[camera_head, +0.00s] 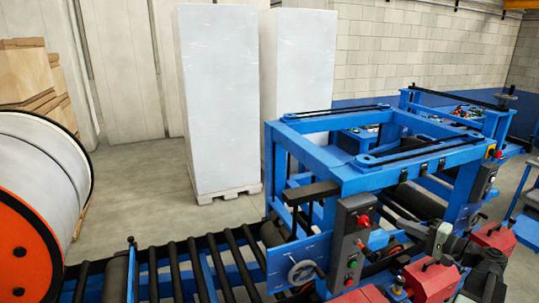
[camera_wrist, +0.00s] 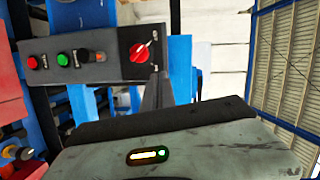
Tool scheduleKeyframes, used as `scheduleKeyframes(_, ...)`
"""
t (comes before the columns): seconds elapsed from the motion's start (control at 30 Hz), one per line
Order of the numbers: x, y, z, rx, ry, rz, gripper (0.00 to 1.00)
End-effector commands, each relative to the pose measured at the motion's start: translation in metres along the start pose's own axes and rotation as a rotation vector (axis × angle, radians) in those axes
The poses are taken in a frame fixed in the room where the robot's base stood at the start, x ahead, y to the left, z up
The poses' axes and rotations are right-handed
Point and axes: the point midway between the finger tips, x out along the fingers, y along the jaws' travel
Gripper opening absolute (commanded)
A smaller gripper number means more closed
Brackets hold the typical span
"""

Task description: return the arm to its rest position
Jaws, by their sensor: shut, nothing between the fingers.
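In the wrist view my gripper (camera_wrist: 158,88) points up the picture from its grey body, and its dark fingers are together with nothing between them. The fingertips lie just below a grey control box (camera_wrist: 100,72) in that picture; I cannot tell the exact gap. The box carries a red rotary knob (camera_wrist: 139,51), a green button (camera_wrist: 64,58) and a red button (camera_wrist: 34,62). The same control box (camera_head: 340,236) shows in the head view on the blue machine. My arm is at the lower right there, with a grey part of it beside the machine.
The blue machine frame (camera_head: 345,178) fills the right, with a roller conveyor (camera_head: 175,270) in front. Tall white panel stacks (camera_head: 219,95) stand behind. An orange-ended roll (camera_head: 28,250) is at left. Open floor (camera_head: 135,195) lies between.

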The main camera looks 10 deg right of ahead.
Motion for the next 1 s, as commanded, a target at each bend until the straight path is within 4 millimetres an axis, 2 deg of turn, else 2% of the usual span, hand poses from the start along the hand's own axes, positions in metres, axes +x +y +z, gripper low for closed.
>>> scheduleKeyframes(0.07, 0.035, 0.012, 0.027, -0.008, -0.076, 0.067, 0.00)
scheduleKeyframes(0.17, 0.092, 0.038, 0.082, -0.038, -0.219, 0.214, 0.00)
scheduleKeyframes(0.2, 0.114, 0.051, 0.109, -0.059, -0.284, 0.284, 0.00)
scheduleKeyframes(0.27, 0.143, 0.069, 0.151, -0.101, -0.383, 0.394, 0.00)
scheduleKeyframes(0.3, 0.160, 0.082, 0.180, -0.138, -0.450, 0.472, 0.00)
scheduleKeyframes(0.4, 0.188, 0.110, 0.247, -0.254, -0.601, 0.667, 0.00)
scheduleKeyframes(0.5, 0.201, 0.129, 0.297, -0.381, -0.709, 0.828, 0.00)
scheduleKeyframes(0.6, 0.207, 0.140, 0.331, -0.505, -0.782, 0.954, 0.00)
scheduleKeyframes(0.7, 0.210, 0.145, 0.357, -0.624, -0.831, 1.056, 0.00)
scheduleKeyframes(0.87, 0.213, 0.146, 0.389, -0.820, -0.879, 1.190, 0.00)
scheduleKeyframes(0.93, 0.213, 0.176, 0.392, -0.828, -0.880, 1.206, 0.00)
scheduleKeyframes(1.0, 0.213, 0.196, 0.396, -0.821, -0.885, 1.208, 0.00)
